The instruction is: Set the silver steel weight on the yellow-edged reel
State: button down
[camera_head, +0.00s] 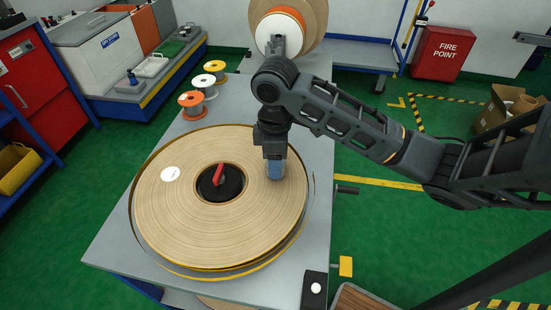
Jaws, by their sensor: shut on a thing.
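The yellow-edged reel (160,213) lies flat on the grey table, a wide tan roll of tape with a yellow rim showing below it. At its middle is a black hub (206,189) with a red handle (218,175). My gripper (275,172) points down over the right part of the reel, right of the hub. It is shut on a small blue-grey piece, which I take to be the silver steel weight (276,171). The jaws partly hide it. I cannot tell whether its underside touches the tape. No other steel weight shows.
Small orange, white and yellow spools (192,104) stand behind the reel on the table (240,107). An upright reel (311,14) is at the far end. A black plate with a white knob (315,288) is at the front right corner. My arm spans the right side.

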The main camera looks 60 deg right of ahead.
jog(key=shift+f, duration=0.1)
jog(key=shift+c, duration=2.4)
grip_release()
